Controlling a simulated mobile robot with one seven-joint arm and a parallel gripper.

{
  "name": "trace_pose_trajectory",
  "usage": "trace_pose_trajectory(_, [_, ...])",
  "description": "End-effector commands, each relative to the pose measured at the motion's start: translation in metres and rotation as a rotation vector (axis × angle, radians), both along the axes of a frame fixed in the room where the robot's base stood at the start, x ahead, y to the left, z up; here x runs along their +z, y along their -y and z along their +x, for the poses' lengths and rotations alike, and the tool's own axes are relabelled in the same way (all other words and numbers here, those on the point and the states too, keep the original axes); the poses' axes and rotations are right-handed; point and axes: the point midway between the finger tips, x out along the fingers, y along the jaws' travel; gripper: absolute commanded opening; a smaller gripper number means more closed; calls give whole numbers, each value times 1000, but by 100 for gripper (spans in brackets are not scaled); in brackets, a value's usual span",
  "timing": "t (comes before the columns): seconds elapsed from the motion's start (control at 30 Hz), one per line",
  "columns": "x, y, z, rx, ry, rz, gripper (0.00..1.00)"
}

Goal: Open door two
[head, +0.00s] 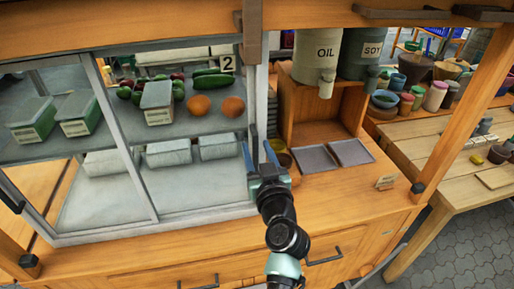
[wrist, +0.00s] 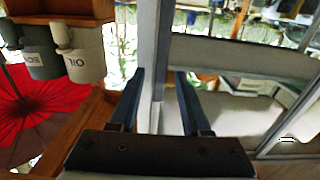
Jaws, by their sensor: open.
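Door two (head: 205,212) is the right glass panel of the display case, in a pale grey frame, with a "2" label (head: 227,64) near its upper right. It appears closed over its side of the case. My gripper (head: 257,144) is at the right edge of this panel, with its blue fingers pointing up and apart. In the wrist view, my gripper (wrist: 160,72) is open with one finger on each side of a pale upright frame (wrist: 150,45). Whether either finger touches the frame cannot be told.
Behind the glass are vegetables, oranges (head: 199,105) and lidded boxes (head: 158,101). Right of the case stand the oil dispenser (head: 316,62), a second dispenser (head: 366,52) and grey trays (head: 352,152) on the wooden counter. A wooden post (head: 252,35) rises above my gripper.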

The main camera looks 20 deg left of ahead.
Motion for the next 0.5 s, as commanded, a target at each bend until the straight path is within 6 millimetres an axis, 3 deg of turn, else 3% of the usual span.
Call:
trace_pose_trajectory(0.3, [0, -2, 2, 1, -1, -1, 48])
trace_pose_trajectory(0.5, [0, -1, 1, 1, -1, -1, 13])
